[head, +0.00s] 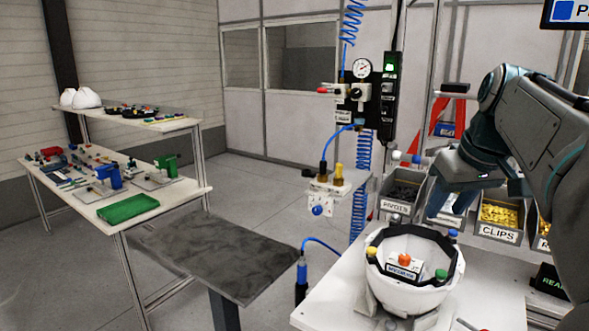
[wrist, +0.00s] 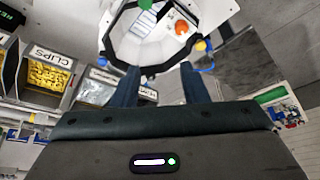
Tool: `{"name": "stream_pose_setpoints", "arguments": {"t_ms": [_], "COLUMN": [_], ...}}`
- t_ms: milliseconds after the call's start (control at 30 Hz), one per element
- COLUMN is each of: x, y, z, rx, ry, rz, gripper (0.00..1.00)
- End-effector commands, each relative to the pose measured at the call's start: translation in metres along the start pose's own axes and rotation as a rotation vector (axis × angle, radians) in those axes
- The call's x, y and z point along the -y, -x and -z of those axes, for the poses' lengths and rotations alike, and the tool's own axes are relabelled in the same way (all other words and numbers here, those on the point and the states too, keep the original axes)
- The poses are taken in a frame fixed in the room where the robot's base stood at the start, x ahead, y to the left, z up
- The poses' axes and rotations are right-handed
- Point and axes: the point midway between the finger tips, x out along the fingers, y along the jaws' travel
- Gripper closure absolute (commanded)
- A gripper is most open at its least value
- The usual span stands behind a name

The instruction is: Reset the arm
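My arm (head: 545,125) comes in from the right in the head view. My gripper (head: 436,214) hangs above the bench, just above the back of a white helmet shell (head: 400,295). In the wrist view the two dark blue fingers of my gripper (wrist: 160,70) stand apart, with nothing held between them. The helmet shell (wrist: 112,45) shows beyond the fingertips. It sits open side up in a holder, with a black rim and blue, yellow, green and orange knobs.
An air-tool post (head: 362,100) with blue hoses rises behind the bench. A dark bare table (head: 215,255) is at centre left.

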Motion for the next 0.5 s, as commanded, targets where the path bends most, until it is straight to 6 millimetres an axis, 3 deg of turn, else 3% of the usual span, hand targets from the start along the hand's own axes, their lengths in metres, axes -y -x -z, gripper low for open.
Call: {"name": "stream_pose_setpoints", "arguments": {"t_ms": [367,500], "x": [0.035,0.056], "y": [-0.038,-0.060], "z": [-0.033,-0.056], "rx": [0.036,0.055], "ry": [-0.055,-0.079], "rz": [0.000,-0.003], "gripper": [0.60,0.60]}}
